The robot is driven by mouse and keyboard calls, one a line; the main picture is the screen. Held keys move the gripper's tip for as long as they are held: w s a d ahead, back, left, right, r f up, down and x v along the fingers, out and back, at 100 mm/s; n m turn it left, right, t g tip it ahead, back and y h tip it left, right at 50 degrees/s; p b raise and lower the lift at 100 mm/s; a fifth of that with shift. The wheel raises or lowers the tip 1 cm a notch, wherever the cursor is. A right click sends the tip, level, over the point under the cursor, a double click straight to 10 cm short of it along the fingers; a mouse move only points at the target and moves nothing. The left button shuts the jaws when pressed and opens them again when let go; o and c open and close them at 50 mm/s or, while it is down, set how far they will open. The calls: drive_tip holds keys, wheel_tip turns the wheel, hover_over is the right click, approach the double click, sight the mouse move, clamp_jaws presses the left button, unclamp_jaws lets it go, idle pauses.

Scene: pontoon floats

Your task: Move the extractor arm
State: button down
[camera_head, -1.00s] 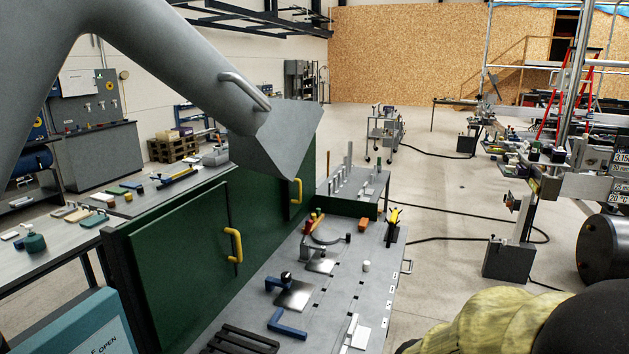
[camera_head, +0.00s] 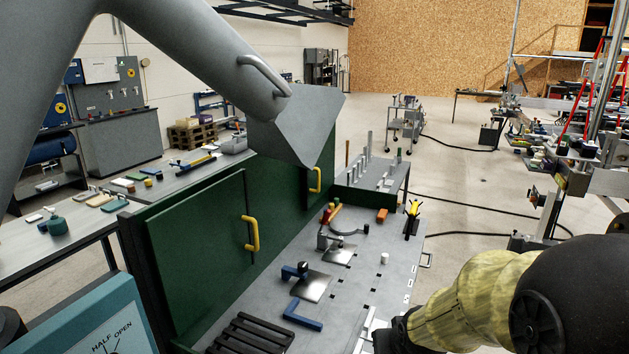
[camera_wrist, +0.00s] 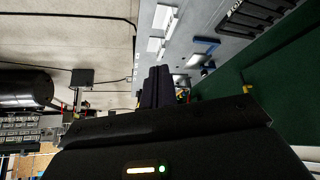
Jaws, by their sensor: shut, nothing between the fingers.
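The extractor arm (camera_head: 195,60) is a thick grey duct that comes down from the upper left in the head view. It ends in an angular grey hood (camera_head: 297,125) over the green screen and bench. My gripper shows in the wrist view as two dark fingers (camera_wrist: 158,88) close together, shut and empty. In the head view my forearm is low at the right, well below the hood and apart from it; the fingertips cannot be made out there.
A green screen (camera_head: 200,265) with yellow handles stands along the bench (camera_head: 345,285), which carries blue clamps, plates and a black slatted rack (camera_head: 250,335). A teal panel (camera_head: 95,320) reading "HALF OPEN" is at lower left. Open floor (camera_head: 460,185) lies right of the bench.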

sight(311, 169)
drive_tip(key=w+a+r+n+t+y+b, duration=0.1)
drive_tip(key=w+a+r+t+y, duration=0.2)
drive_tip(key=w, duration=0.5)
drive_tip(key=w+a+r+n+t+y+b, duration=0.1)
drive_tip(key=w+a+r+n+t+y, duration=0.1)
drive_tip(key=w+r+t, duration=0.4)
drive_tip(key=w+a+r+n+t+y+b, duration=0.1)
drive_tip(key=w+a+r+t+y, duration=0.4)
drive_tip(key=w, duration=0.5)
drive_tip(key=shift+a+r+n, duration=0.3)
drive_tip(key=shift+a+r, duration=0.5)
drive_tip(key=shift+r, duration=0.15)
drive_tip(key=p+x, duration=0.2)
drive_tip(key=x, duration=0.2)
drive_tip(key=p+x, duration=0.3)
drive_tip(key=x, duration=0.2)
drive_tip(key=p+x, duration=0.3)
drive_tip(key=x, duration=0.2)
drive_tip(key=shift+s+d+r, duration=0.15)
drive_tip(key=shift+r, duration=0.1)
